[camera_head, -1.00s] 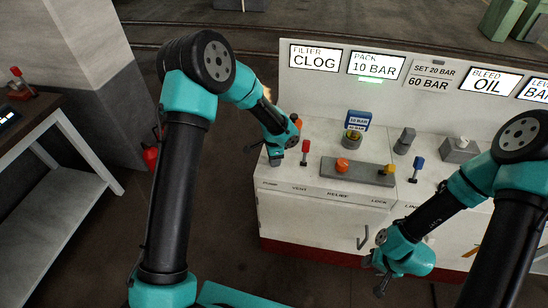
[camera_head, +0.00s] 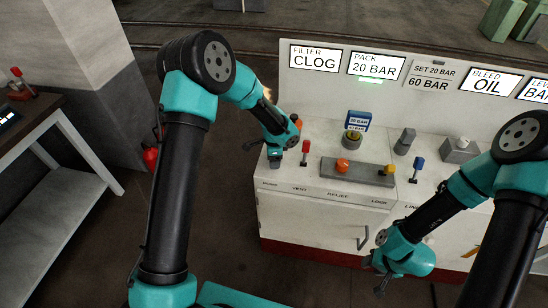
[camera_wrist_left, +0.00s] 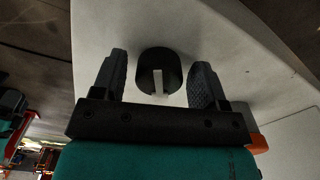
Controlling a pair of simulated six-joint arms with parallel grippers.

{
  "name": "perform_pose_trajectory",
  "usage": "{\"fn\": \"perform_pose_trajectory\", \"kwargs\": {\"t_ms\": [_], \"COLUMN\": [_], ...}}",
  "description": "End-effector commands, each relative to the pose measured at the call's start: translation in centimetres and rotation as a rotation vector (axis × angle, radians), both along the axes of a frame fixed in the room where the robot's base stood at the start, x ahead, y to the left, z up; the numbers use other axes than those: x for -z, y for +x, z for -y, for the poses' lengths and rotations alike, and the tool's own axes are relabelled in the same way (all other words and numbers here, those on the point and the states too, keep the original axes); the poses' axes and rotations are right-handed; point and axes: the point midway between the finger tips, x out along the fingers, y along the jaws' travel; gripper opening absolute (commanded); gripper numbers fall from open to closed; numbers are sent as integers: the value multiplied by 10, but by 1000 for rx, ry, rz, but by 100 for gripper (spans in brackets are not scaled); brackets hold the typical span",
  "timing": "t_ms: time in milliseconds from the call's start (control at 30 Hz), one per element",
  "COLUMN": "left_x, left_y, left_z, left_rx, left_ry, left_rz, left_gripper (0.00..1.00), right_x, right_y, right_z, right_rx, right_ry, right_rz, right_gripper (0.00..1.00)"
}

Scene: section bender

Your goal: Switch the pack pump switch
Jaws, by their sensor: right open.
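The pump switch (camera_wrist_left: 147,66) is a round black knob with a pale bar on it, seen in the left wrist view on the white panel. My left gripper (camera_wrist_left: 159,59) is open, with one finger on each side of the knob and a small gap showing on both sides. In the head view the left gripper (camera_head: 275,160) is over the left end of the console, above the pump label, and hides the switch. The pack display (camera_head: 375,65) reads 20 BAR. My right gripper (camera_head: 380,279) is open and empty in front of the console.
Close right of the left gripper stands a red-topped lever (camera_head: 305,151). Farther right are an orange knob (camera_head: 342,165), a yellow knob (camera_head: 388,169) and a blue-topped lever (camera_head: 417,166). A side table (camera_head: 62,112) stands at the left.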

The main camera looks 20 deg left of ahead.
Motion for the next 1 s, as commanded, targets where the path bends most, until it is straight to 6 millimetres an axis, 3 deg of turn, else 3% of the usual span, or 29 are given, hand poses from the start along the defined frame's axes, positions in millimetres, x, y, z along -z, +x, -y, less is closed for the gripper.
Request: {"fn": "perform_pose_trajectory", "kwargs": {"t_ms": [467,667,1000], "left_x": [-10,-39,-104], "left_y": [1,1,1], "left_z": [0,0,0], "left_rx": [-2,-1,-2], "left_ry": [0,0,0], "left_rz": [2,4,4], "left_gripper": [71,71,71], "right_x": [0,0,0], "right_y": [0,0,0], "right_z": [0,0,0], "right_rx": [0,0,0], "right_ry": [0,0,0], "right_rz": [0,0,0], "right_gripper": [43,43,43]}}
